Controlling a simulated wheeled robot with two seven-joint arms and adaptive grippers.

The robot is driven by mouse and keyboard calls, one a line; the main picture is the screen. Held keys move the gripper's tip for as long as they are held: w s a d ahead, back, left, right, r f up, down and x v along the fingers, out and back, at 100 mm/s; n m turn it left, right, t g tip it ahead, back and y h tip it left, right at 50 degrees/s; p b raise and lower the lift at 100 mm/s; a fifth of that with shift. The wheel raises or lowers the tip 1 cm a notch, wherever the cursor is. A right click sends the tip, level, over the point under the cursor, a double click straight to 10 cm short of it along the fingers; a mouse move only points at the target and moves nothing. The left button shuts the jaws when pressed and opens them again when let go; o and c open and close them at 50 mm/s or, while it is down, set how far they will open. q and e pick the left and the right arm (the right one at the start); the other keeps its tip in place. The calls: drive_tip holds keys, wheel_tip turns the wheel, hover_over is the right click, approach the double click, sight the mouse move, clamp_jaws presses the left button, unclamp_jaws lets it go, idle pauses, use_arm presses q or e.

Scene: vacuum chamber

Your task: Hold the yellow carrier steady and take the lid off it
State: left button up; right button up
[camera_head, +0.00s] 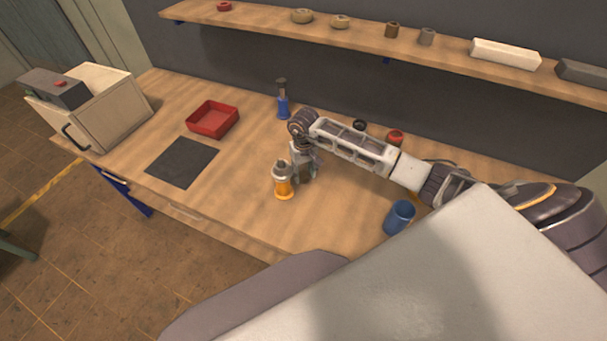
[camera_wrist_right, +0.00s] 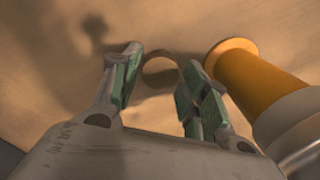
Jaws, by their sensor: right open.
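The yellow carrier (camera_head: 283,189) stands upright on the wooden table, with its grey lid (camera_head: 281,171) on top. My right gripper (camera_head: 302,178) is just to the right of the carrier, pointing down, open and apart from it. In the right wrist view the carrier (camera_wrist_right: 258,82) lies outside the fingers, to the right, with part of the grey lid (camera_wrist_right: 298,130) at the lower right edge. Between the open fingertips (camera_wrist_right: 163,62) a small round brownish shape shows; I cannot tell what it is. My left gripper is not in view.
A blue carrier (camera_head: 283,106) stands behind, near the wall. A red tray (camera_head: 213,119), a dark mat (camera_head: 182,162) and a beige box-like device (camera_head: 110,107) are to the left. A blue cup (camera_head: 399,217) stands to the right. A dark-and-red item (camera_head: 395,138) sits behind my right arm.

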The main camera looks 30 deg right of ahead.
sight(304, 175)
wheel_tip(304, 175, up, 10)
drive_tip(key=b, duration=0.1)
drive_tip(key=shift+r+b, duration=0.25)
drive_tip(key=shift+b, duration=0.1)
idle(0.4)
drive_tip(key=shift+s+f, duration=0.1)
drive_tip(key=shift+s, duration=0.05)
idle(0.5)
